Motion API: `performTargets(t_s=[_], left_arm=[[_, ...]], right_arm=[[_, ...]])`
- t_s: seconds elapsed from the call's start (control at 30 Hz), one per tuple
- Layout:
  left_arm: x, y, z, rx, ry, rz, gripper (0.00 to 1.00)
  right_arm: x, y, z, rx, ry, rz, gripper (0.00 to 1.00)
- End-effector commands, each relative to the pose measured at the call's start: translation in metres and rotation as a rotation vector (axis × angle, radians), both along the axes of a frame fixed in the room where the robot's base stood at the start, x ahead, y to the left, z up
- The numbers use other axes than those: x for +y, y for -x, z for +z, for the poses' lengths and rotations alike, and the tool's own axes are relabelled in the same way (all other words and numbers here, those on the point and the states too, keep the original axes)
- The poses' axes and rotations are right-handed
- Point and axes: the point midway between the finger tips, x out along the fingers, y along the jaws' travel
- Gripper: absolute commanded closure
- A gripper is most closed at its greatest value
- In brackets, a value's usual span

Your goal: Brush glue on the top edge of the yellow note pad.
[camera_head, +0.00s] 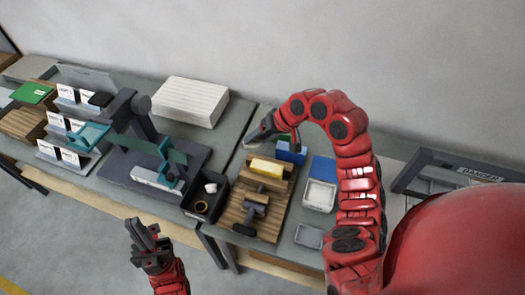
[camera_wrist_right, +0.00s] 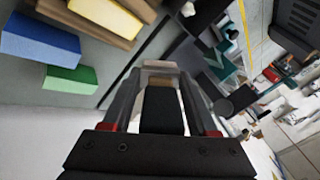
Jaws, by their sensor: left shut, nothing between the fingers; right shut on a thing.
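The yellow note pad (camera_head: 266,168) lies at the far end of a wooden board (camera_head: 270,226); it also shows at the top left of the right wrist view (camera_wrist_right: 106,14). My right gripper (camera_head: 262,132) is above and behind the pad, apart from it. In the right wrist view it (camera_wrist_right: 160,85) is shut on a dark item with a pale end, which looks like the brush (camera_wrist_right: 162,105); its tip is hard to make out. My left gripper (camera_head: 143,238) is shut and empty, low in front of the table.
A black tray (camera_head: 218,214) with a round pot (camera_head: 201,206) and a small white item stands left of the board. Blue and green blocks (camera_head: 290,153) sit behind it. White trays (camera_head: 320,196) stand to the right. A paper stack (camera_head: 190,101) is at the back.

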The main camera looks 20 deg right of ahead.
Motion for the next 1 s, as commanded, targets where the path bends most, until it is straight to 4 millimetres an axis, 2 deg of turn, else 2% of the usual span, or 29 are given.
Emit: performTargets(t_s=[0.3, 0.47, 0.5, 0.6, 1.0], left_arm=[[0.000, 0.000, -0.001, 0.000, 0.000, 0.000, 1.00], [0.000, 0.000, -0.009, 0.000, 0.000, 0.000, 1.00], [0.000, 0.000, -0.001, 0.000, 0.000, 0.000, 1.00], [0.000, 0.000, 0.005, -0.001, 0.000, 0.000, 1.00], [0.000, 0.000, 0.007, 0.000, 0.000, 0.000, 1.00]], right_arm=[[0.001, -0.001, -0.001, 0.006, 0.009, 0.002, 1.00], [0.007, -0.004, -0.006, 0.065, 0.096, 0.007, 1.00], [0.008, -0.005, -0.003, 0.082, 0.116, 0.005, 1.00], [0.009, -0.006, -0.005, 0.111, 0.156, 0.003, 1.00], [0.009, -0.006, -0.010, 0.140, 0.191, 0.002, 1.00]])
